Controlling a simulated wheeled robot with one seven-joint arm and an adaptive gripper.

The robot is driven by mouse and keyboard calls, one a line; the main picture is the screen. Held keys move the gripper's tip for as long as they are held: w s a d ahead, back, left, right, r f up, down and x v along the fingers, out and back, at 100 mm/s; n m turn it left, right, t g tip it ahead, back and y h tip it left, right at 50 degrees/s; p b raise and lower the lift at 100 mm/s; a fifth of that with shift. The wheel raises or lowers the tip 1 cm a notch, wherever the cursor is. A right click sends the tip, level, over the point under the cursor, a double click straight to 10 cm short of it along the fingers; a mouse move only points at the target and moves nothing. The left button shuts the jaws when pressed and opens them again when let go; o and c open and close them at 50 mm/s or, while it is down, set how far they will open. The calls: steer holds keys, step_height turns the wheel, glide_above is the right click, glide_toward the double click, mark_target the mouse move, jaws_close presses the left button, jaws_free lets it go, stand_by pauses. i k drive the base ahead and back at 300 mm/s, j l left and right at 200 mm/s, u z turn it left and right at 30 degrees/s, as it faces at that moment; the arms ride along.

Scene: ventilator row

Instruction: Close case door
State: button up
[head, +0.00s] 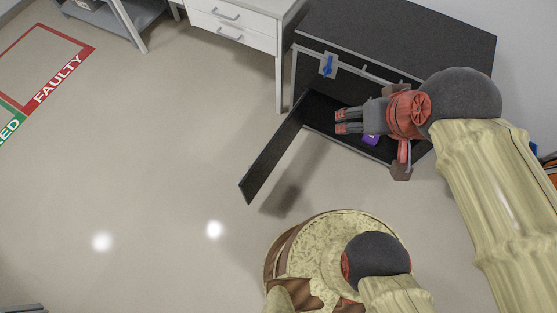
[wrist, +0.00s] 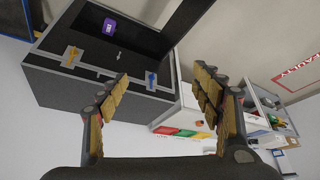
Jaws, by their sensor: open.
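The black case (head: 400,40) with metal edging stands on the floor at the upper right of the head view, its front open. It also shows at the upper left of the wrist view (wrist: 90,92). Its dark door (head: 270,152) is swung wide, standing out from the left side of the opening. In the wrist view the door (wrist: 197,22) is at the top. My gripper (head: 340,121) is open and empty in front of the opening, right of the door and apart from it. Its spread fingers (wrist: 160,85) frame the wrist view. My arm hides the case's right part.
A purple object (head: 371,139) lies inside the case. A blue latch (head: 328,65) is on the case's front upper edge. A white drawer cabinet (head: 240,30) stands left of the case. Open floor lies left of the door, with a red FAULTY marking (head: 60,76) farther off.

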mark_target(249, 185)
steer(key=k+z, duration=0.45)
steer(key=k+l+z, duration=0.25)
steer(key=z, duration=0.2)
steer(key=j+z, duration=0.2)
steer(key=j, duration=0.45)
steer(key=j+z, duration=0.2)
steer(key=j, duration=0.4)
steer(key=k+j+z, duration=0.25)
steer(key=j, duration=2.25)
steer(key=k+l+u, duration=0.5)
steer(key=i+l, duration=0.05)
steer(key=l, duration=0.05)
